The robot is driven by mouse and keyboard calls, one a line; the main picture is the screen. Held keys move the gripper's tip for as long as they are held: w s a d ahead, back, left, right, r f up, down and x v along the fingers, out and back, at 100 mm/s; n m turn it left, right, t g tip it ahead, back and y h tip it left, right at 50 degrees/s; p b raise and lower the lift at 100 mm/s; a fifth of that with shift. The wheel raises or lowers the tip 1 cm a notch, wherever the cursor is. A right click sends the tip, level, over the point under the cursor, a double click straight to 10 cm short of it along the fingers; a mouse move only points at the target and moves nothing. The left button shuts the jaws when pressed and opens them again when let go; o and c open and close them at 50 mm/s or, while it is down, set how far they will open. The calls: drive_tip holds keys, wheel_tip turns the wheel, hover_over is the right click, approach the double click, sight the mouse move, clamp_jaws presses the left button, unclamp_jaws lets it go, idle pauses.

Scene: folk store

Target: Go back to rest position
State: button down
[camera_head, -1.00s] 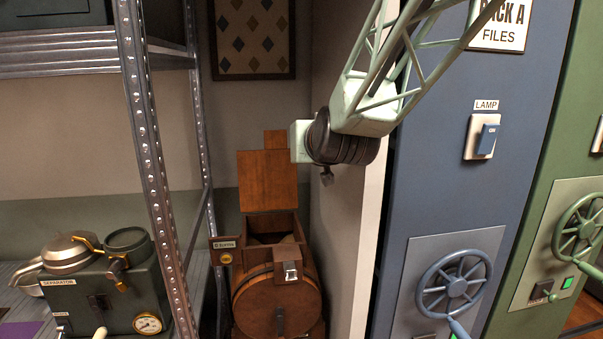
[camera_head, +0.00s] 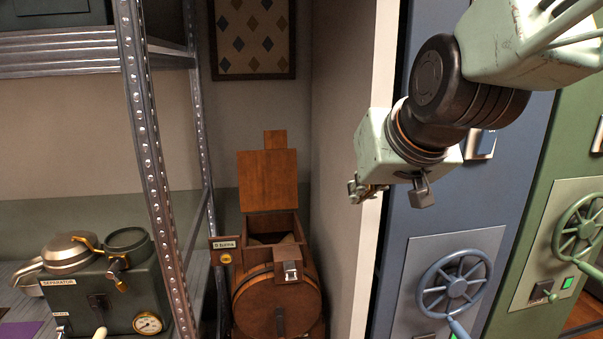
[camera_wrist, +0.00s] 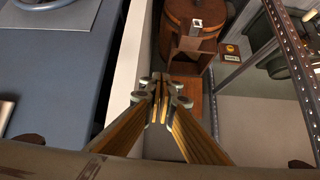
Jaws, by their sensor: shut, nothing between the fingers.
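My gripper is shut and empty. In the head view my gripper (camera_head: 368,190) is partly hidden by my wrist, which hangs in front of the blue cabinet (camera_head: 425,265) at the upper right. The gripper is apart from the barrel, higher up and to its right.
The wooden barrel stands with its lid raised (camera_head: 268,180) beside a metal shelf post (camera_head: 150,150). A dark separator machine (camera_head: 105,290) sits on the shelf at the left. Blue and green cabinets (camera_head: 555,150) with handwheels (camera_head: 455,282) fill the right. The pale wall end (camera_head: 350,250) stands between barrel and blue cabinet.

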drive_tip(key=s+d+f+g, duration=0.1)
drive_tip(key=s+d+f, duration=0.1)
drive_tip(key=s, duration=0.8)
drive_tip(key=s+d+f+m+g+h, duration=0.1)
drive_tip(key=s+d, duration=0.3)
drive_tip(key=s, duration=0.7)
drive_tip(key=s+d+f+g, duration=0.3)
drive_tip(key=s, duration=0.8)
drive_tip(key=shift+d+f+h, duration=0.25)
drive_tip(key=shift+d+h, duration=0.05)
drive_tip(key=shift+h, duration=0.1)
